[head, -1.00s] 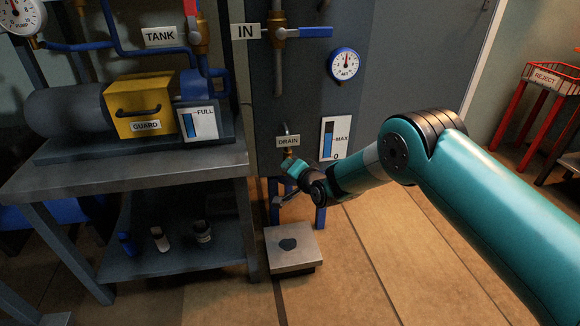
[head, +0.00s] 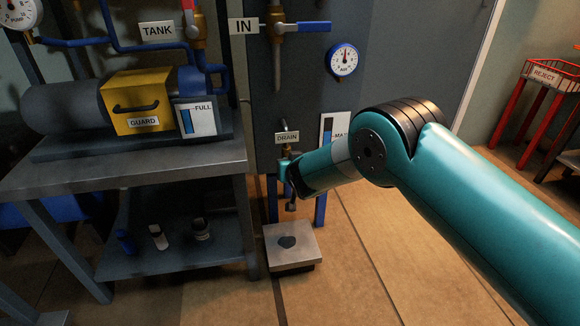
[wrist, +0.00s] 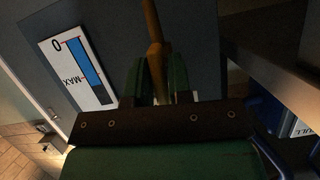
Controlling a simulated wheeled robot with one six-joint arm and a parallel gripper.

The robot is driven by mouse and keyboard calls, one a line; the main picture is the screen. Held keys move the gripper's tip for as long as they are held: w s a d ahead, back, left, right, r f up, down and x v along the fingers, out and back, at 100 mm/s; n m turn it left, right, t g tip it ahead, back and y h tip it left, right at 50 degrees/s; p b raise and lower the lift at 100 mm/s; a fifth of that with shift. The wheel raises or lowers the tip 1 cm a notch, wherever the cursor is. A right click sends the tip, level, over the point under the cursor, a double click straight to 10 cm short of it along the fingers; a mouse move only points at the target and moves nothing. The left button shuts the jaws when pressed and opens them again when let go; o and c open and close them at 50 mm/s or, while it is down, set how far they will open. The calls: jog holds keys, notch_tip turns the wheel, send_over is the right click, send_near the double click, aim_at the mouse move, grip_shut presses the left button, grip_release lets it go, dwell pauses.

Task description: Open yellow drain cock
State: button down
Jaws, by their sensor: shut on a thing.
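The drain cock (head: 287,150) is a small brass-yellow fitting under the DRAIN label (head: 287,137), low on the dark tank panel. In the wrist view its yellow-brown part (wrist: 154,35) runs down between my fingers. My gripper (wrist: 160,78) has its two green fingers on either side of that part and is shut on it. In the head view my gripper (head: 283,172) is at the cock just below the label, partly hidden by my teal wrist. The exact angle of the handle is hard to see.
A blue level gauge (head: 333,130) is on the panel close to my forearm; it also shows in the wrist view (wrist: 77,72). A grey bench (head: 195,158) stands at left.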

jog(key=shift+w+r+n+h, duration=0.25)
jog(key=shift+r+n+h, duration=0.05)
jog(key=shift+r, duration=0.05)
dwell(0.4)
jog(key=c, duration=1.2)
grip_release()
jog(key=shift+s+f, duration=0.1)
jog(key=shift+f, duration=0.1)
jog(key=p+v, duration=0.2)
jog(key=v, duration=1.5)
jog(key=shift+s+f+p, duration=0.1)
jog(key=shift+s+p, duration=0.15)
jog(key=shift+p, duration=0.15)
